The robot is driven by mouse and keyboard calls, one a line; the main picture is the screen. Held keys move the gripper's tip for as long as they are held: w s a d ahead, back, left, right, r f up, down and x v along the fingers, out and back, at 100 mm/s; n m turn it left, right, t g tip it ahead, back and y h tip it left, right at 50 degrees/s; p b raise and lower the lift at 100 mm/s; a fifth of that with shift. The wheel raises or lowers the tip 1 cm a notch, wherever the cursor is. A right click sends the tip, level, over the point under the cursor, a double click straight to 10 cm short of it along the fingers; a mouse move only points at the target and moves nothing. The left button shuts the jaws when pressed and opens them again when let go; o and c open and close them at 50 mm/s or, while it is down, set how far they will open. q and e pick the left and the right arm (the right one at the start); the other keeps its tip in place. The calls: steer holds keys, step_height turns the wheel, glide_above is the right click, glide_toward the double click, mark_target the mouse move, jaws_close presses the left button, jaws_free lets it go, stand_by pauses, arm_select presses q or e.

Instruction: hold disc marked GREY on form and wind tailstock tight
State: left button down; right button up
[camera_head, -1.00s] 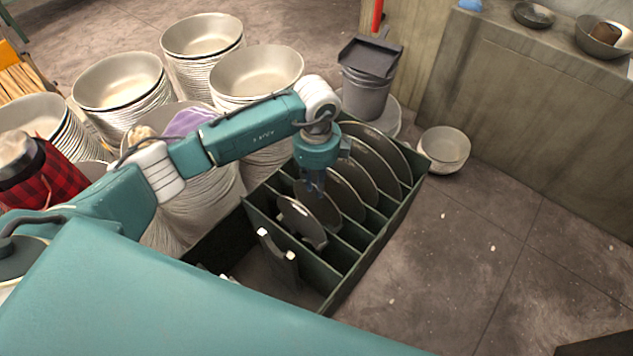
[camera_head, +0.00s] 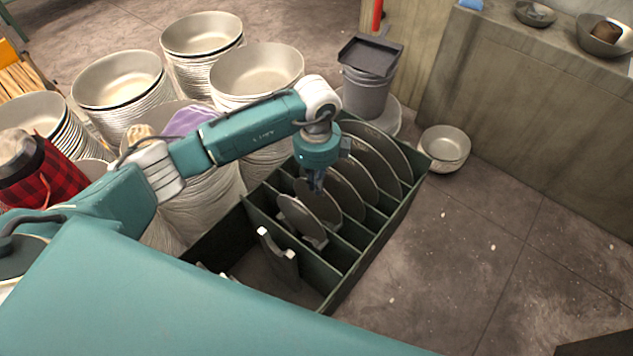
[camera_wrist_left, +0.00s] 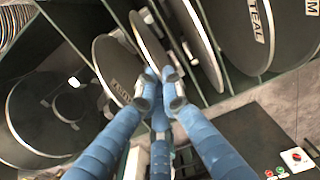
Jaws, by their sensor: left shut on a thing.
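My left gripper (camera_head: 314,184) points down into the dark divided rack (camera_head: 342,285) and is shut on the upper edge of a thin grey disc (camera_head: 320,208). In the left wrist view the blue fingers (camera_wrist_left: 161,78) close on this disc (camera_wrist_left: 150,48), which stands in its slot. Its white label is too oblique to read. A disc with a partly hidden label (camera_wrist_left: 108,65) stands beside it on the left. A disc marked TEAL (camera_wrist_left: 245,40) stands farther right. I cannot make out a GREY mark, the form or the tailstock. My right gripper is not in view.
Stacks of pale bowls (camera_head: 118,80) crowd the left and back of the rack. A grey bucket (camera_head: 366,92) and a small bowl stack (camera_head: 445,148) stand behind it. A control panel with a red knob (camera_wrist_left: 296,156) shows in the wrist view.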

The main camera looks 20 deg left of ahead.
arm_select(q)
steer(key=shift+r, duration=0.2)
steer(key=shift+r+p, duration=0.7)
steer(key=shift+r, duration=0.05)
steer(key=shift+r+p, duration=0.4)
steer(key=shift+r, duration=0.1)
steer(key=shift+r, duration=0.15)
steer(key=shift+r+p, duration=1.9)
steer(key=shift+r, duration=0.55)
